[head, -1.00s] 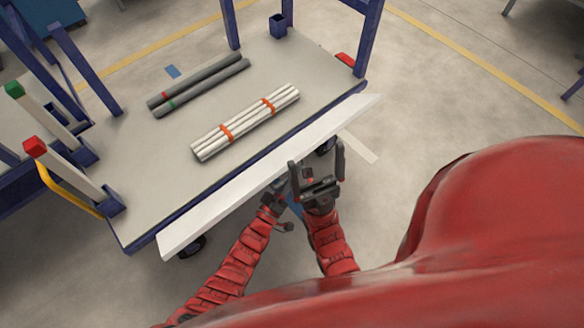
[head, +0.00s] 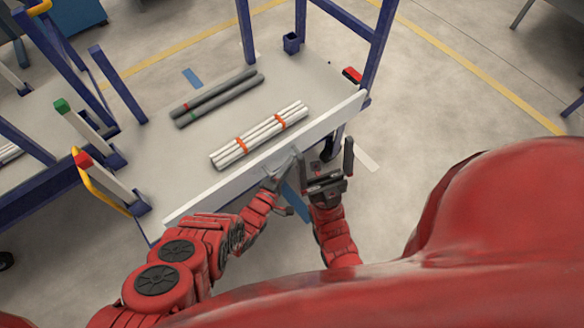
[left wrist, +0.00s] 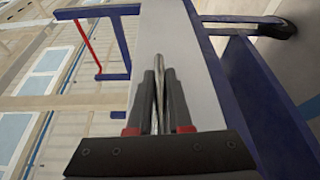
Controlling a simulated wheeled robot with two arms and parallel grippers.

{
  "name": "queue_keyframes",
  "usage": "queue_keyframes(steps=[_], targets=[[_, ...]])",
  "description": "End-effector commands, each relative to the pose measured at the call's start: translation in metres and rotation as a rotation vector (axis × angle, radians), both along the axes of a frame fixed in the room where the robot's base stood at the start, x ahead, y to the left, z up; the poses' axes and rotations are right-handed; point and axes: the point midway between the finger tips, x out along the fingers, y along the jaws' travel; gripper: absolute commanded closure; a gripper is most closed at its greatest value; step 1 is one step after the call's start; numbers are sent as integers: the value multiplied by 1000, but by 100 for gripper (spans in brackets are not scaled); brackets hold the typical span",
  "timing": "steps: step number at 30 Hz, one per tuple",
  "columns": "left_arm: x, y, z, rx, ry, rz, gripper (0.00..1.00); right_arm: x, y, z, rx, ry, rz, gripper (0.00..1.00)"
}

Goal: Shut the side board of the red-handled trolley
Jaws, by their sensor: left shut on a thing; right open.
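The trolley (head: 160,145) has a grey deck and a blue frame. Its long white side board (head: 225,187) stands steeply along the near edge. My left gripper (head: 284,178) is at the middle of the board's outer face. In the left wrist view my left gripper (left wrist: 161,78) is shut on a thin silver part in front of the pale board (left wrist: 190,70). A red handle bar (left wrist: 86,45) shows on the blue frame there. My right gripper (head: 326,155) is open and empty, just right of the left one, outside the board.
White pipes with orange bands (head: 258,137) and two dark grey pipes (head: 217,98) lie on the deck. Pale posts with a red top (head: 82,159) and a green top (head: 61,105) stand at the left. Clear floor (head: 450,60) lies to the right.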

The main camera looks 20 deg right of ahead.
Motion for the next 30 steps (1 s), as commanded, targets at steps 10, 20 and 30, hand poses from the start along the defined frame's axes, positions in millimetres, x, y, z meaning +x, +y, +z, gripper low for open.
queue_keyframes(steps=[10, 20, 30], targets=[[4, 2, 2, 1, 4, -4, 100, 0, 0, -3, 0, 0, 0, 0], [6, 2, 4, 1, 1, -2, 100, 0, 0, -3, 0, 0, 0, 0], [6, 2, 4, 1, 1, -2, 53, 0, 0, -3, 0, 0, 0, 0]])
